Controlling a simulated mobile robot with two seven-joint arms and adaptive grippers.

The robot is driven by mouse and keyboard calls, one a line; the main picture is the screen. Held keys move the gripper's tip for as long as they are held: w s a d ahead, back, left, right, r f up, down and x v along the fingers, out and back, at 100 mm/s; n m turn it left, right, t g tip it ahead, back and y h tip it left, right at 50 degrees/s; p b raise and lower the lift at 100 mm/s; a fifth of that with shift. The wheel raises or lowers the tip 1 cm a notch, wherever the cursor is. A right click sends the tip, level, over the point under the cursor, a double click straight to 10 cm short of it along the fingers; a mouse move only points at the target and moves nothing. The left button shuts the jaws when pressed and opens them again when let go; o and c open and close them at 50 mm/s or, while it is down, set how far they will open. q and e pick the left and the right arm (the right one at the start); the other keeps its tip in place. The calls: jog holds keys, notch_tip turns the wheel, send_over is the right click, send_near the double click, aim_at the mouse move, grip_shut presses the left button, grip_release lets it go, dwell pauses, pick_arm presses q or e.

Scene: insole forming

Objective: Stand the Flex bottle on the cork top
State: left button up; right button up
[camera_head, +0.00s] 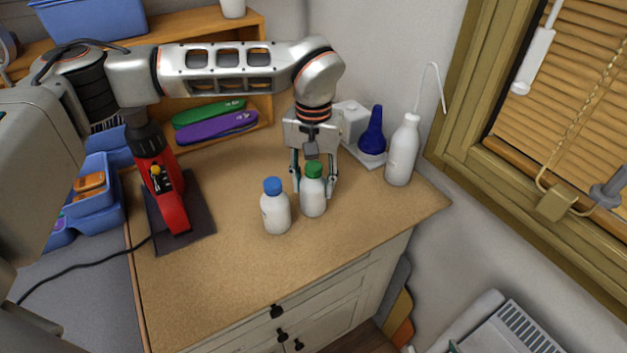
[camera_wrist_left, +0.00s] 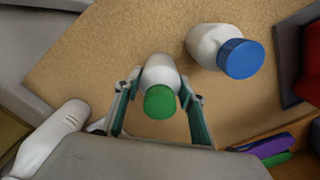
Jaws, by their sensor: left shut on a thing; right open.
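My left gripper (camera_head: 316,186) reaches down from above and is shut on a white bottle with a green cap (camera_head: 313,201). In the left wrist view the fingers of the left gripper (camera_wrist_left: 158,105) flank this green-capped bottle (camera_wrist_left: 158,72). It is upright over the cork top (camera_head: 230,275); I cannot tell whether its base touches. A white bottle with a blue cap (camera_head: 275,212) stands upright on the cork top just to its left; it also shows in the left wrist view (camera_wrist_left: 209,42). No label is readable, so I cannot tell which is Flex. My right gripper is out of view.
A white wash bottle (camera_head: 402,155) and a blue-topped item (camera_head: 372,135) stand at the back right. A red tool (camera_head: 165,190) rests on a dark mat (camera_head: 203,225) at the left. Purple (camera_head: 215,128) and green insoles sit in the shelf behind. The front cork is clear.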

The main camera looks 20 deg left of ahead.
pick_arm(q)
jog(key=shift+f, duration=0.1)
jog(key=o, duration=1.3)
notch_tip(320, 180, up, 12)
jog(key=shift+r+b, duration=0.15)
jog(key=shift+b, duration=0.2)
jog(key=shift+s, duration=0.1)
